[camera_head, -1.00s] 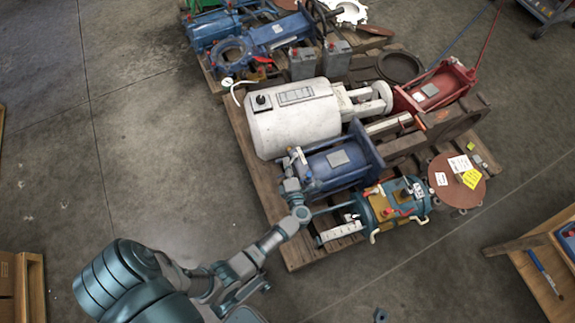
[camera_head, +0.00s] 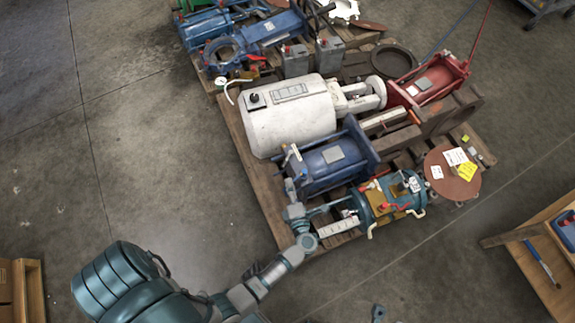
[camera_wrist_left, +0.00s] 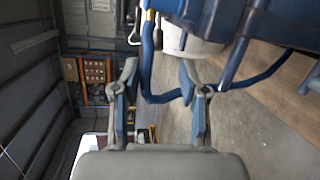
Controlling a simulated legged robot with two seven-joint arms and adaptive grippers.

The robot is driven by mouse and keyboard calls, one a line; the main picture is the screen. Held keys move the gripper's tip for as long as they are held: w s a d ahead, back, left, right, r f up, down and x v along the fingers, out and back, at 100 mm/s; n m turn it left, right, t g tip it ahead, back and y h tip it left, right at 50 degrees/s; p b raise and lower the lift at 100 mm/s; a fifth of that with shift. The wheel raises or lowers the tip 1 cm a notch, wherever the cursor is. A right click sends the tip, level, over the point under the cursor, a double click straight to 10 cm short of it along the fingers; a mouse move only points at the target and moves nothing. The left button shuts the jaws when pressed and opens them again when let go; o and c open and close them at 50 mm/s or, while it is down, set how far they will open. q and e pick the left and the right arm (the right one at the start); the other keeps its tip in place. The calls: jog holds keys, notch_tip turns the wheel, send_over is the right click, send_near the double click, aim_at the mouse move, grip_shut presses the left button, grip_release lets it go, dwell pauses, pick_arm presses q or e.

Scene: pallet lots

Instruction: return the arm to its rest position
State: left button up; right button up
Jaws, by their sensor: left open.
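My left arm comes in from the lower left, and its gripper (camera_head: 291,186) is over the pallet's near-left side, beside the blue cylinder unit (camera_head: 330,161). In the left wrist view the gripper (camera_wrist_left: 160,82) has its two fingers spread apart. A blue curved bar (camera_wrist_left: 152,70) shows between and beyond the fingers; I cannot tell if they touch it. No object is clearly held. My right gripper is not recognisable in the head view.
The wooden pallet (camera_head: 262,196) carries a white tank (camera_head: 288,122), a teal valve unit (camera_head: 388,200), a red unit (camera_head: 432,82) and a brown disc (camera_head: 440,185). A wooden table (camera_head: 543,285) stands at right. Bare concrete floor (camera_head: 150,150) lies left of the pallet.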

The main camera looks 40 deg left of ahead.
pick_arm(q)
jog(key=shift+v, duration=0.85)
